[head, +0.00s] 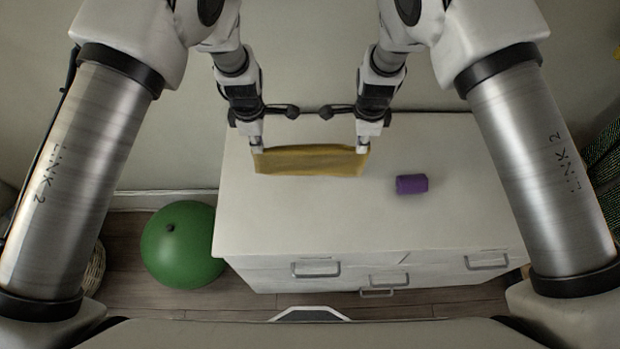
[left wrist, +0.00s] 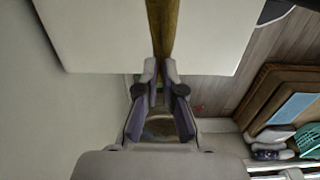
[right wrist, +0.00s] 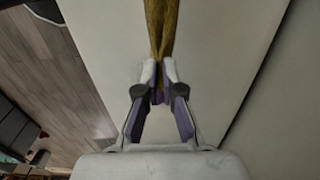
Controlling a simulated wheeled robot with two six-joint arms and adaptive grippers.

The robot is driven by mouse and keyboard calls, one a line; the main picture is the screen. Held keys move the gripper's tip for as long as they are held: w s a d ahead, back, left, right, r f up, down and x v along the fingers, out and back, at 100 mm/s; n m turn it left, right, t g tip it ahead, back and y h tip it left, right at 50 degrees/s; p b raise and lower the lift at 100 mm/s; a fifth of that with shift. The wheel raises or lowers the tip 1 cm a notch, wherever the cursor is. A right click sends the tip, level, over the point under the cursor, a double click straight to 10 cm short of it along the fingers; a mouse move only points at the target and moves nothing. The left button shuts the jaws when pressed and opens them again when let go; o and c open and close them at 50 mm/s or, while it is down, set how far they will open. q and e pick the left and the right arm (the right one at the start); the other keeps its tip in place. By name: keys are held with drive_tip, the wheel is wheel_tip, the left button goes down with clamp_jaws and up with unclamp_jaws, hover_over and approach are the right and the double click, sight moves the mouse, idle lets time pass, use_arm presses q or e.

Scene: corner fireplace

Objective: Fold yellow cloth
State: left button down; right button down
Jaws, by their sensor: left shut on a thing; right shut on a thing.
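The yellow cloth (head: 312,160) is stretched between my two grippers above the white cabinet top, towards its back edge. Its upper edge runs nearly straight from one gripper to the other. My left gripper (head: 256,147) is shut on the cloth's left end; the cloth also shows between its fingers in the left wrist view (left wrist: 162,30). My right gripper (head: 363,146) is shut on the cloth's right end, and the cloth shows in the right wrist view (right wrist: 161,30). I cannot tell whether the cloth's lower edge touches the cabinet.
The white cabinet (head: 300,225) has drawers with metal handles. A purple roll-shaped object (head: 411,184) lies on it, right of the cloth. A green ball (head: 183,244) is on the wooden floor to the left. The front of the cabinet top is clear.

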use_arm(q)
drive_tip(key=shift+w+r, duration=0.1)
drive_tip(key=shift+r, duration=0.15)
use_arm(e)
drive_tip(key=shift+w+r, duration=0.1)
drive_tip(key=shift+r, duration=0.15)
use_arm(q)
drive_tip(key=shift+r, duration=0.1)
use_arm(e)
drive_tip(key=shift+r, duration=0.1)
